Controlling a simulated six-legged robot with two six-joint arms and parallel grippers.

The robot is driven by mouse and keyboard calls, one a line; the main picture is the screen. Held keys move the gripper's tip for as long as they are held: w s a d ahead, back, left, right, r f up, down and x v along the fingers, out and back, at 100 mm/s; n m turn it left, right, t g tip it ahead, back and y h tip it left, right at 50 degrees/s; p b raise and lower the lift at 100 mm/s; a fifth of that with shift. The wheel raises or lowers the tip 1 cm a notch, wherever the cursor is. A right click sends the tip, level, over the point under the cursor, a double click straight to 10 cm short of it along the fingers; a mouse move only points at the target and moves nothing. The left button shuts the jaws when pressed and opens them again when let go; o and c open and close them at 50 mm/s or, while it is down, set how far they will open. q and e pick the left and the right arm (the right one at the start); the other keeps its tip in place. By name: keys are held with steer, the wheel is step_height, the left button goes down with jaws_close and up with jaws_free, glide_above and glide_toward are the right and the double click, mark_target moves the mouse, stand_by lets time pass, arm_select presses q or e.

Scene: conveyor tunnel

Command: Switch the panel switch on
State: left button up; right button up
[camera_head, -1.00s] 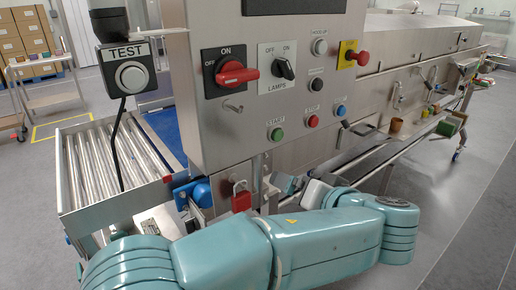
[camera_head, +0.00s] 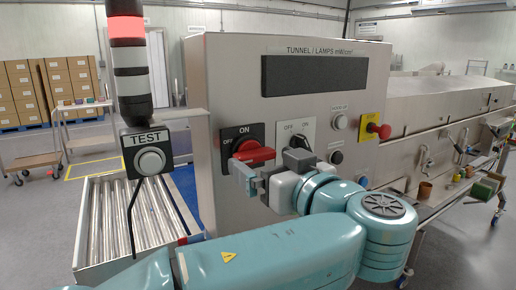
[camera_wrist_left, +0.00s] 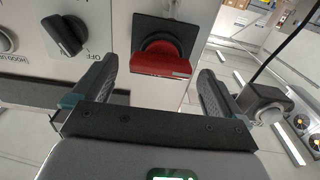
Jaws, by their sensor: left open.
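The control panel (camera_head: 207,90) carries a red rotary switch handle (camera_head: 256,153) on a black plate marked OFF and ON. The handle lies roughly sideways. A smaller black lamps knob (camera_head: 299,142), also marked OFF and ON, sits right of it, partly hidden by my arm. My left gripper (camera_head: 262,170) is open just in front of the red handle. In the left wrist view the red handle (camera_wrist_left: 160,66) shows beyond and between the spread fingers (camera_wrist_left: 157,82), with no contact visible. The black knob (camera_wrist_left: 65,36) is left of the fingers there. My right gripper is not in view.
A TEST button box (camera_head: 149,152) stands left of the panel under a signal tower with a red lit section (camera_head: 126,28). A red emergency stop (camera_head: 379,129) on yellow is at the panel's right. A roller conveyor (camera_head: 120,220) lies lower left.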

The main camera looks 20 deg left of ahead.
mark_target(259, 159)
arm_select(q)
steer(key=a, duration=0.1)
steer(key=w+a, duration=0.1)
steer(key=shift+a+r+p, duration=0.25)
steer(key=shift+a+p, duration=0.05)
steer(key=shift+w+a+f, duration=0.1)
steer(key=shift+w+f, duration=0.05)
steer(key=shift+w, duration=0.3)
steer(key=shift+w+a+f, duration=0.1)
steer(key=shift+w+f, duration=0.05)
steer(key=shift+w, duration=0.25)
steer(key=shift+s+a+r, duration=0.15)
steer(key=shift+s, duration=0.3)
steer(key=c, duration=0.5)
steer(key=shift+w+d, duration=0.2)
steer(key=shift+w, duration=0.05)
steer(key=c, duration=0.4)
steer(key=shift+o, duration=0.2)
steer(key=shift+s+a, duration=0.1)
